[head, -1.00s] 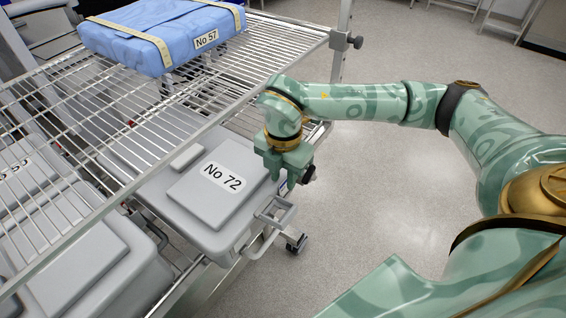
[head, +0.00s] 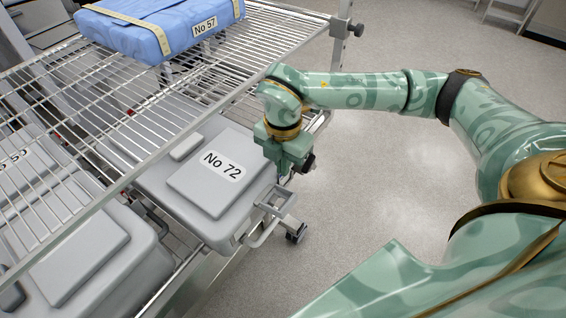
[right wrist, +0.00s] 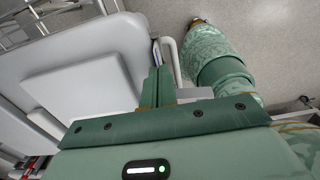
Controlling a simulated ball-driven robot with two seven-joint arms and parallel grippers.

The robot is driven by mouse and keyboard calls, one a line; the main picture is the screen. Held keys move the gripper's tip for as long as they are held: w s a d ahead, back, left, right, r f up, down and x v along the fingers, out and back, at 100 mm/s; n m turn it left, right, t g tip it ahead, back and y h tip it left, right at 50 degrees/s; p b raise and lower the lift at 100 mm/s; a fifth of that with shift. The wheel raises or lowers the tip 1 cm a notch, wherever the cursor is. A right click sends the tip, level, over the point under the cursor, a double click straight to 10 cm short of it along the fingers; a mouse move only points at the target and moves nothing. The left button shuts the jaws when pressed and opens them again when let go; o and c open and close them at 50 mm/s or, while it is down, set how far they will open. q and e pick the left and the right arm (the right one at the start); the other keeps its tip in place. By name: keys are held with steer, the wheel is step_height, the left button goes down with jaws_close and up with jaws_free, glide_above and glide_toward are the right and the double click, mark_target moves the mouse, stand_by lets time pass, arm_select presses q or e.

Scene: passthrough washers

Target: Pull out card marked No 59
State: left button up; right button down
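No card with a readable No 59 shows. A small thin white and blue edge, perhaps a card, stands at the side of a grey container in the right wrist view (right wrist: 156,50); no writing on it can be read. My right gripper (head: 285,172) points down beside the front right edge of the grey container marked No 72 (head: 188,215), near its handle. In the right wrist view its two fingers (right wrist: 160,70) are very close together, with their tips by that thin edge. Whether they touch or grip it is unclear. My left gripper is out of view.
A wire shelf (head: 262,62) lies above the containers and carries a blue wrapped bundle (head: 130,42) marked No 57. A metal handle (head: 262,236) sticks out at the container's front, with a castor (head: 297,233) below. More grey containers (head: 75,262) stand left. The floor at right is clear.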

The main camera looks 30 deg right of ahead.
steer(key=shift+r, duration=0.1)
steer(key=shift+r+p, duration=3.1)
steer(key=shift+r, duration=0.55)
